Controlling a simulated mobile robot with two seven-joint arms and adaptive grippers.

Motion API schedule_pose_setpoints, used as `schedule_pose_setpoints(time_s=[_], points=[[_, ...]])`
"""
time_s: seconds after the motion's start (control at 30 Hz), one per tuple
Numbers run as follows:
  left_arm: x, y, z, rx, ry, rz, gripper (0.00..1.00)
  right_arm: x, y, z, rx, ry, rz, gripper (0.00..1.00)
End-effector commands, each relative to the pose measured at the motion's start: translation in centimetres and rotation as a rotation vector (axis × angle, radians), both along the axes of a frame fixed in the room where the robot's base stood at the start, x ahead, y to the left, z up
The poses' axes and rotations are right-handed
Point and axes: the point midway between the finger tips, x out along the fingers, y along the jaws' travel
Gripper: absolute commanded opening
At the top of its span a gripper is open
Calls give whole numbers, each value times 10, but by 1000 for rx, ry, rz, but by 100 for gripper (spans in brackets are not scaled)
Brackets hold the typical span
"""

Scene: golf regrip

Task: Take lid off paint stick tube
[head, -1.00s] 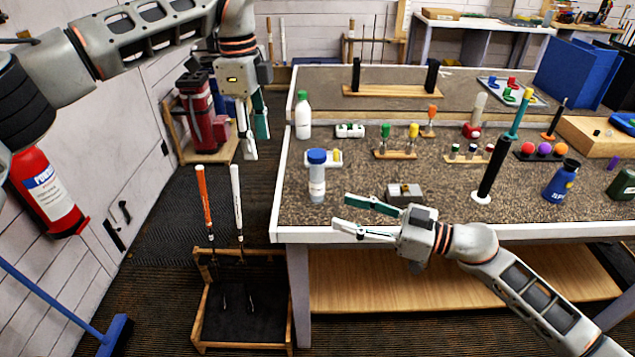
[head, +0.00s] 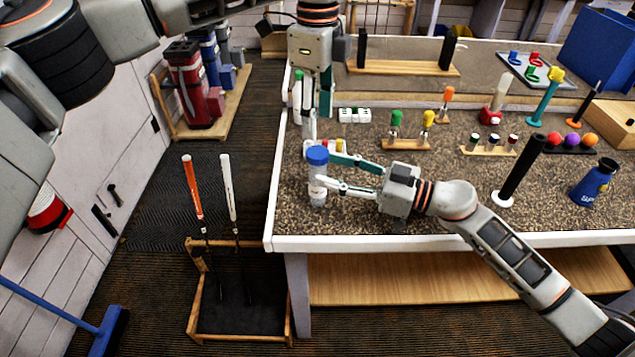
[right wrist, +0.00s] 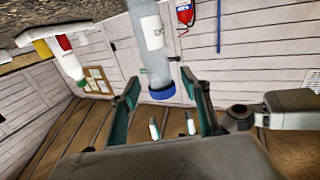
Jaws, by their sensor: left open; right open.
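The pale tube (head: 319,190) stands upright near the bench's front left corner, with its blue lid (head: 317,155) on top. My right gripper (head: 333,168) is open at the tube's right side, fingers pointing left. In the right wrist view the tube (right wrist: 150,40) and blue lid (right wrist: 162,92) appear upside down, between the two spread fingers (right wrist: 163,104). I cannot tell whether a finger touches the tube. My left gripper (head: 317,127) is open and points down, just above and behind the lid. It holds nothing.
A small wooden rack with green and yellow handles (head: 410,140) stands right of the tube. A black-handled stick (head: 522,170) and blue bottle (head: 594,182) are farther right. A white bottle (head: 298,90) is partly hidden behind the left gripper. The floor rack (head: 240,290) holds two clubs.

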Motion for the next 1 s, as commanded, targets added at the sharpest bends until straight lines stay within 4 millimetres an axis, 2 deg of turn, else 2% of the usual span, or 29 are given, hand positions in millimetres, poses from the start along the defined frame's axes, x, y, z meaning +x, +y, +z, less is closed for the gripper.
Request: schedule_pose_setpoints(time_s=[0.1, 0.3, 0.67, 0.83, 0.87, 1.0], points=[[0, 0, 0, 0, 0, 0, 46, 7, 17, 1, 1, 0, 1, 46], [0, 0, 0, 0, 0, 0, 46, 14, 35, 0, 0, 0, 0, 46], [0, 0, 0, 0, 0, 0, 46, 16, 39, 0, -1, -1, 0, 46], [0, 0, 0, 0, 0, 0, 46, 16, 39, 0, -1, -1, 0, 5], [0, 0, 0, 0, 0, 0, 46, 16, 39, 0, -1, -1, 0, 0], [0, 0, 0, 0, 0, -4, 46, 16, 39, 0, -1, -1, 0, 0]])
